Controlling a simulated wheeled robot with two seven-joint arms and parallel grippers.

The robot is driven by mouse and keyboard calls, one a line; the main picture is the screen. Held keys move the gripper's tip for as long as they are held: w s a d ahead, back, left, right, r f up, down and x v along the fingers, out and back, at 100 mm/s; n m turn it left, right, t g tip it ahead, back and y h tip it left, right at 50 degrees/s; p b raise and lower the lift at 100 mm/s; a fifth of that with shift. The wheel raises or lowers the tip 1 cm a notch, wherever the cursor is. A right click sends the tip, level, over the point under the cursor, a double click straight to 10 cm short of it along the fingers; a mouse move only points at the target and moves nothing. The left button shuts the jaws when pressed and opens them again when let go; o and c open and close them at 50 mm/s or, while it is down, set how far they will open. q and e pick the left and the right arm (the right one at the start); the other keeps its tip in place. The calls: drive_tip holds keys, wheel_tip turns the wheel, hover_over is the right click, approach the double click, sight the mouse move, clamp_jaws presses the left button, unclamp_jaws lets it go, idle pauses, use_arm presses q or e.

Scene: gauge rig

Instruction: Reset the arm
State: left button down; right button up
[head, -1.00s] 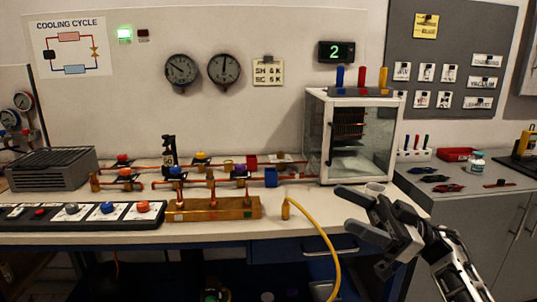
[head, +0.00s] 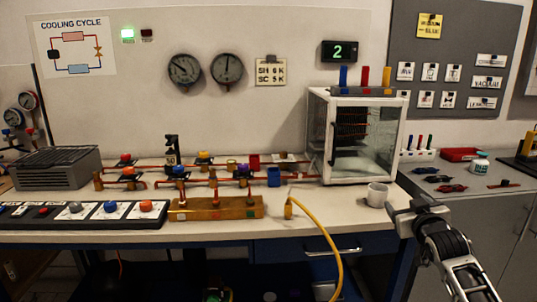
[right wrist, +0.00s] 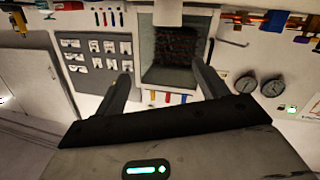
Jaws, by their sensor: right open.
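My left gripper is not in view.
A glass-fronted cabinet (head: 312,130) stands at the bench's back right. A yellow hose (head: 328,240) hangs over the front edge. Copper pipework with coloured valves, a brass manifold (head: 215,208) and a knob panel (head: 85,216) fill the left and middle. A grey side counter (head: 470,193) holds small items.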

drive_tip(key=s+a+f+n+g+y, duration=0.1)
drive_tip(key=s+a+f+g+y, duration=0.1)
drive_tip(key=s+a+f, duration=0.55)
drive_tip(key=s+a+f+g+y, duration=0.1)
drive_tip(key=s+a+f, duration=0.4)
drive_tip(key=s+f, duration=0.45)
drive_tip(key=s+a+f+g+y, duration=0.1)
drive_tip(key=s+a, duration=0.3)
drive_tip(key=s, duration=0.6)
drive_tip(key=s+a+f+g+y, duration=0.1)
drive_tip(key=s+a+f, duration=0.3)
drive_tip(key=s, duration=0.6)
drive_tip(key=shift+s+a+m+g, duration=0.15)
drive_tip(key=shift+s+m+g, duration=0.15)
drive_tip(key=shift+s+g, duration=0.1)
